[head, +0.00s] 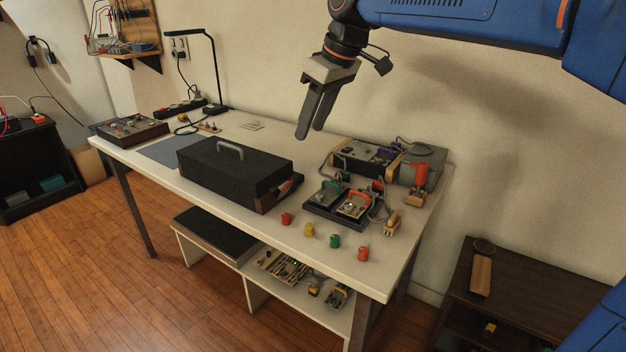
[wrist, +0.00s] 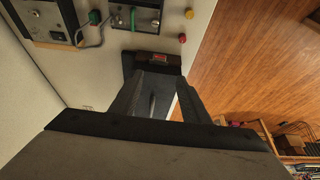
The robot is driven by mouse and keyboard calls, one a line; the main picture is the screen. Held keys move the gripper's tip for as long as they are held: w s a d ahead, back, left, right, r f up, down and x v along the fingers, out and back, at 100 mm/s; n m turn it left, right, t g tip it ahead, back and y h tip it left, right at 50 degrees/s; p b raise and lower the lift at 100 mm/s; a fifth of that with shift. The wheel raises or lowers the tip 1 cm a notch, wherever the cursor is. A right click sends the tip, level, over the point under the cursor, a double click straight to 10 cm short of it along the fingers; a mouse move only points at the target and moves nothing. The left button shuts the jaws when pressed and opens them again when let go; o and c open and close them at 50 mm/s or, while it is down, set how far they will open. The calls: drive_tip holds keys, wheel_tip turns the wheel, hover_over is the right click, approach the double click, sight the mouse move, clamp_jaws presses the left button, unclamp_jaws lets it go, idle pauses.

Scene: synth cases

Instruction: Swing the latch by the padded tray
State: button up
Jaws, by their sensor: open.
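My gripper (head: 310,131) is open and empty, held in the air above the back half of the white workbench. In the wrist view the gripper (wrist: 160,80) has its fingers apart, with the black case below between them. A low black tray (head: 333,219) on the right half of the bench holds small devices, one with a green part (head: 331,186) and one with an orange-red part (head: 357,192). This may be the padded tray, but padding is not clear. I cannot tell which small part is the latch. The gripper is up and left of this tray, touching nothing.
A black case (head: 220,163) with a grey handle (head: 230,148) stands left of the tray. Several coloured knobs, including a red one (head: 286,218), line the front edge. A grey device (head: 367,155) and a red-handled tool (head: 421,175) are behind the tray. A lamp (head: 215,70) stands at the back left.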

sight(284, 188)
drive_tip(key=x, duration=1.7)
drive_tip(key=shift+a+f, duration=0.1)
drive_tip(key=shift+a, duration=0.05)
drive_tip(key=shift+c, duration=0.3)
drive_tip(key=c, duration=1)
